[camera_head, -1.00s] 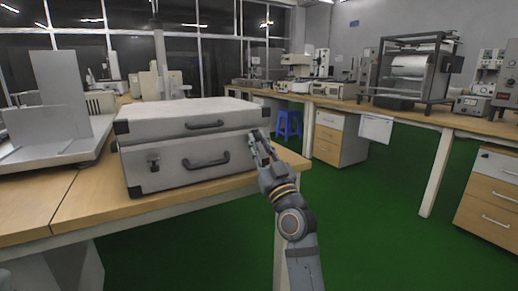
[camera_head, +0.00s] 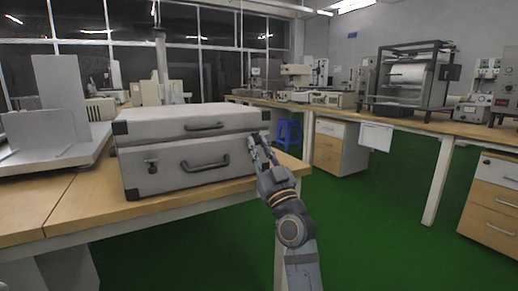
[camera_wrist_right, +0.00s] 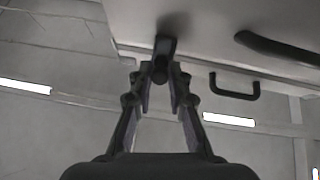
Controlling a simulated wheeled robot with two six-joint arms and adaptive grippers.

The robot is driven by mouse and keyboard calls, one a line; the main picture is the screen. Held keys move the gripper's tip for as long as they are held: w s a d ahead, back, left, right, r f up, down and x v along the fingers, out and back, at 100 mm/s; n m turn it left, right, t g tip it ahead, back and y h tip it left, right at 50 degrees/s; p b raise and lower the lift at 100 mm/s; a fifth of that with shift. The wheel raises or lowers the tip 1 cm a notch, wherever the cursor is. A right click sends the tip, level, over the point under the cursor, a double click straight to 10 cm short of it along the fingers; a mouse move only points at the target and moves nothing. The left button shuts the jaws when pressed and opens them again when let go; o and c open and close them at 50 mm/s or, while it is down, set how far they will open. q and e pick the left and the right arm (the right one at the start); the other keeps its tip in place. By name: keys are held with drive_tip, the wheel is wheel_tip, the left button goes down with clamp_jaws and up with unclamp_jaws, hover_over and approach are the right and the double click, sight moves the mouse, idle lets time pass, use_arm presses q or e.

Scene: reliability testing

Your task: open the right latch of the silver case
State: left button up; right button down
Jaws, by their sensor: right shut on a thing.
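The silver case (camera_head: 180,175) stands on the wooden bench, with dark corner caps and two dark handles on its front. Its left latch (camera_head: 150,166) shows at the front left. My right gripper (camera_head: 257,148) is at the case's front right side, where the right latch is hidden behind the fingers in the head view. In the right wrist view, the fingertips (camera_wrist_right: 160,75) are closed around the dark right latch (camera_wrist_right: 165,46), next to the case's pale wall. Whether the latch is lifted cannot be told. My left gripper is out of view.
A white device (camera_head: 62,110) with an upright plate stands left of the case. The bench's right edge (camera_head: 285,170) is just beyond the case. A blue stool (camera_head: 289,134) and drawer cabinets stand on the open green floor farther back.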

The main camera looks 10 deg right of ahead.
drive_tip(key=c, duration=1.3)
unclamp_jaws()
drive_tip(key=v, duration=1.2)
